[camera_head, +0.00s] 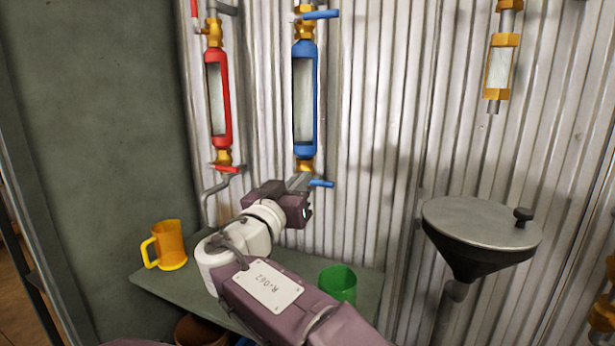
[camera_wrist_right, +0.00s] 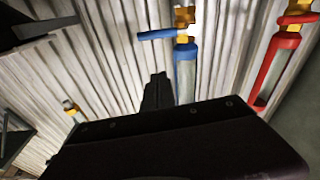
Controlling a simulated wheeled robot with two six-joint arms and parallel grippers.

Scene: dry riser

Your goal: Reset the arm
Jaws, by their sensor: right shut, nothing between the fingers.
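My right arm reaches in from the bottom of the head view. Its gripper (camera_head: 299,182) is in front of the corrugated wall, by the lower end of the blue sight-glass tube (camera_head: 304,100) and its blue lever (camera_head: 321,183). In the right wrist view the gripper's dark fingers (camera_wrist_right: 157,91) are together with nothing between them. The blue lever (camera_wrist_right: 157,34) and blue tube (camera_wrist_right: 185,72) show beyond them; I cannot tell whether anything touches. My left gripper is not in view.
A red sight-glass tube (camera_head: 218,100) hangs left of the blue one. A yellow mug (camera_head: 167,245) and a green cup (camera_head: 338,283) stand on a green shelf (camera_head: 183,283). A lidded funnel (camera_head: 480,222) is at right, below a brass-ended sight glass (camera_head: 499,68).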

